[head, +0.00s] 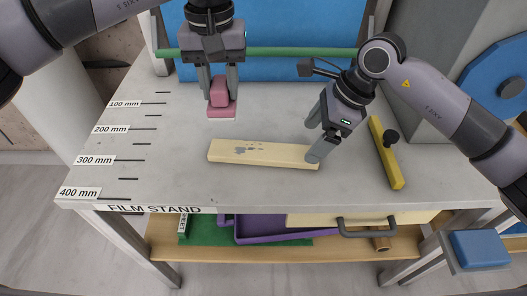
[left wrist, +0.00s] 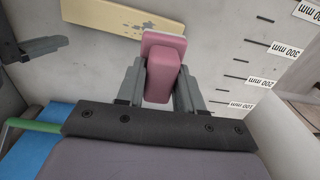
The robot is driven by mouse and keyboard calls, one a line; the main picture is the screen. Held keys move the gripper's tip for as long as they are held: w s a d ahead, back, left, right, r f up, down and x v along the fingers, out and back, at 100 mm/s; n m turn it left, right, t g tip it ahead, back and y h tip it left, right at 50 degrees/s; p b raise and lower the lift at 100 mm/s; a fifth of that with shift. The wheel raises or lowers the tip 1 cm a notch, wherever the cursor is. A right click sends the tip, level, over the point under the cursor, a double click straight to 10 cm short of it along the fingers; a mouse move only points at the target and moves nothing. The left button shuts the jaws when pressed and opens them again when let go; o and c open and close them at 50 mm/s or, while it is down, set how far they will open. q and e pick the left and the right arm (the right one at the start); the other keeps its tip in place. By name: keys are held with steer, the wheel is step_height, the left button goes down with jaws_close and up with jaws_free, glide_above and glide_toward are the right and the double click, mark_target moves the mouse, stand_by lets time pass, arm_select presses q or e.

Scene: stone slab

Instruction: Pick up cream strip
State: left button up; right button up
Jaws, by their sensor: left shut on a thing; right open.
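The cream strip (head: 258,153) lies flat on the grey slab (head: 170,180), with a few dark smudges on its top. It also shows in the left wrist view (left wrist: 115,18), partly hidden by a pink object. My left gripper (head: 219,97) is shut on this pink object (head: 221,105), beyond the strip's left part; the object fills the space between the fingers in the left wrist view (left wrist: 163,70). My right gripper (head: 314,141) is open at the strip's right end, one finger in front of it and the other behind. I cannot tell whether they touch it.
A yellow bar (head: 386,155) with a black knob lies at the slab's right. A green rod (head: 270,51) runs along the back edge before a blue panel (head: 285,25). Below are a purple tray (head: 285,236) and a drawer handle (head: 367,228). The slab's left side is clear.

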mark_target(300, 158)
steer(key=shift+x, duration=2.75)
steer(key=shift+w, duration=0.2)
steer(key=c, duration=1.4)
steer(key=shift+o, duration=0.2)
steer(key=shift+s+r, duration=0.15)
steer(key=shift+r, duration=0.75)
steer(key=shift+s+r, duration=0.15)
steer(key=shift+r, duration=0.8)
steer(key=s, duration=1.7)
steer(key=shift+w+f, duration=0.45)
steer(key=shift+w, duration=2.3)
steer(key=shift+w+f, duration=0.5)
steer(key=shift+w, duration=2.25)
steer(key=shift+w+f, duration=0.45)
steer(key=shift+w, duration=2.3)
steer(key=shift+f, duration=0.5)
steer(key=o, duration=1.6)
steer(key=shift+s+f, duration=0.1)
